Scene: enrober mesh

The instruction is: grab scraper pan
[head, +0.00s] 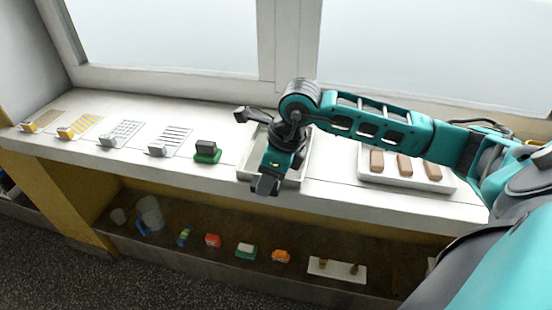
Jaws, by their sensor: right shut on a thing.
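A white shallow pan (246,174), which looks like the scraper pan, rests on the white counter below the window. My right gripper (266,187) reaches down over the pan, with its fingertips at the front rim. It is shut on that rim, as far as the view shows. My teal and black forearm and wrist cover much of the pan's middle and its back edge. The contents of the pan are mostly hidden. My left gripper is out of view.
Right of the pan, a white tray (373,178) holds brown bars. To the left stand a green-based dark block (207,151) and several mesh or striped cards with small blocks. A lower shelf (215,262) holds small coloured items. The window frame rises behind.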

